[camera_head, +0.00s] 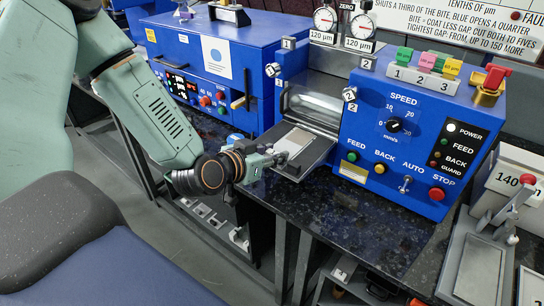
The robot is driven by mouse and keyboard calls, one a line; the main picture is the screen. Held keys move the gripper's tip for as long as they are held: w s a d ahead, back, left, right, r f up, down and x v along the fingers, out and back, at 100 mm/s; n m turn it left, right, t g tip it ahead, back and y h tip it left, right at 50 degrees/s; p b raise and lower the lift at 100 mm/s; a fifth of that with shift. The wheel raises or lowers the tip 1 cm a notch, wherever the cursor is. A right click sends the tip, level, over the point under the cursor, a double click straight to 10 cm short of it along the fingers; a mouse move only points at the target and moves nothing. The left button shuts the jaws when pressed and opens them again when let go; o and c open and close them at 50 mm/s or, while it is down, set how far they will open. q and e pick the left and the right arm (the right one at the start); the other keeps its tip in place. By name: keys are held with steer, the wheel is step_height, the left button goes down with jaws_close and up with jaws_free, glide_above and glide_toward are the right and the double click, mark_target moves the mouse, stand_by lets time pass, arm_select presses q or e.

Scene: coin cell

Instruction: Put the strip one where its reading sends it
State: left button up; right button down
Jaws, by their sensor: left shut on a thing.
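My left gripper (277,160) is at the front left edge of a dark feed tray (318,154). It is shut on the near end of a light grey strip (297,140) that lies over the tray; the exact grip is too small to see. The tray sits at the left side of a blue roller machine (395,170) with a SPEED knob (394,125) and FEED, BACK, AUTO and STOP controls. Two dial gauges (325,19) above it are each labelled 120 µm. My right gripper is not in view.
Colored blocks (427,60) stand behind number plates 1, 2 and 3 on the machine top. A partly cut-off wall sign (450,25) mentions bite and gap. Another blue machine (215,70) stands left. A press marked 140 (520,180) stands right. The dark bench front (350,225) is clear.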

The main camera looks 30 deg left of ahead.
arm_select(q)
steer(key=shift+a, duration=0.15)
steer(key=shift+f, duration=0.1)
steer(key=o, duration=0.7)
steer(key=shift+s, duration=0.15)
steer(key=shift+o, duration=0.2)
steer(key=shift+w, duration=0.2)
